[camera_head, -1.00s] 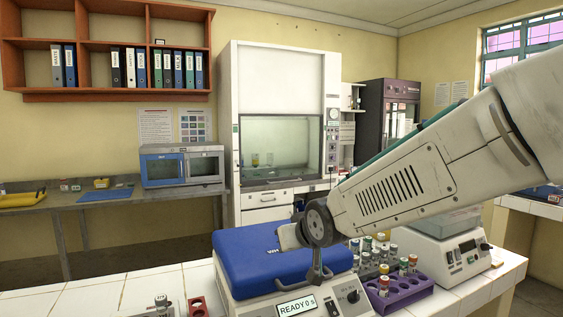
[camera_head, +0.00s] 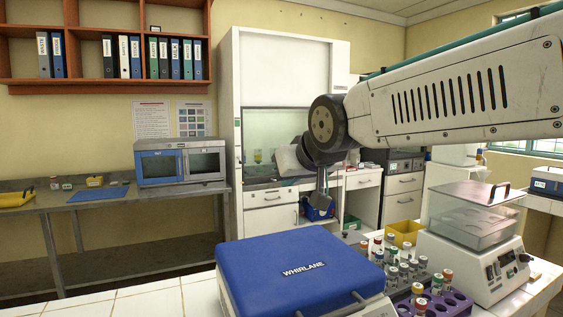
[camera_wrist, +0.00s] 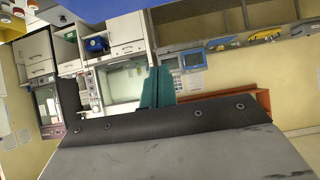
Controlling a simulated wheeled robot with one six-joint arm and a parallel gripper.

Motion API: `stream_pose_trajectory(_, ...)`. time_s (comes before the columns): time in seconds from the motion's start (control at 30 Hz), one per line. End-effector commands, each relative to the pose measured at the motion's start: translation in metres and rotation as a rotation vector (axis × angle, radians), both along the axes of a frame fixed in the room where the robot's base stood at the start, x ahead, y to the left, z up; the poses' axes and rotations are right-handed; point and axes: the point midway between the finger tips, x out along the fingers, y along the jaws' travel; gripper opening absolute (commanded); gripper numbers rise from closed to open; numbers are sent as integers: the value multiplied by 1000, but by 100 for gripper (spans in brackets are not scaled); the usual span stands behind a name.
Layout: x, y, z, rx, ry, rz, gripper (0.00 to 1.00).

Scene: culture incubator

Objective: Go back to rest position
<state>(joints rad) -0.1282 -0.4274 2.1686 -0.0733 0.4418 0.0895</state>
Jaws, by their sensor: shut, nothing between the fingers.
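My gripper (camera_head: 290,158) is raised in the middle of the head view, in front of the fume hood and beyond the blue-lidded centrifuge. It is apart from the bench and small in this view, partly hidden by the dark wrist joint. In the wrist view its teal fingers (camera_wrist: 157,88) are together, with nothing seen between them. My arm reaches in from the upper right. The centrifuge (camera_head: 296,270), marked WHIRLANE, has its blue lid down.
A purple rack (camera_head: 455,304) and several capped tubes stand right of the centrifuge. A clear-topped device (camera_head: 475,250) and yellow bin (camera_head: 404,231) are close by. The fume hood (camera_head: 285,70) stands behind, with a microwave (camera_head: 180,161) to its left.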

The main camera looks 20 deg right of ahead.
Motion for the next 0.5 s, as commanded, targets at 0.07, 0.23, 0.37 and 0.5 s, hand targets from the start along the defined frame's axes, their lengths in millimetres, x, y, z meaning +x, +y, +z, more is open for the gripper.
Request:
stream_pose_trajectory(0.07,7,-1,8,0,1,-4,0)
stream_pose_trajectory(0.23,19,-6,18,0,1,-11,0)
stream_pose_trajectory(0.37,23,-7,21,1,2,-14,0)
stream_pose_trajectory(0.5,22,-8,19,-5,21,-13,0)
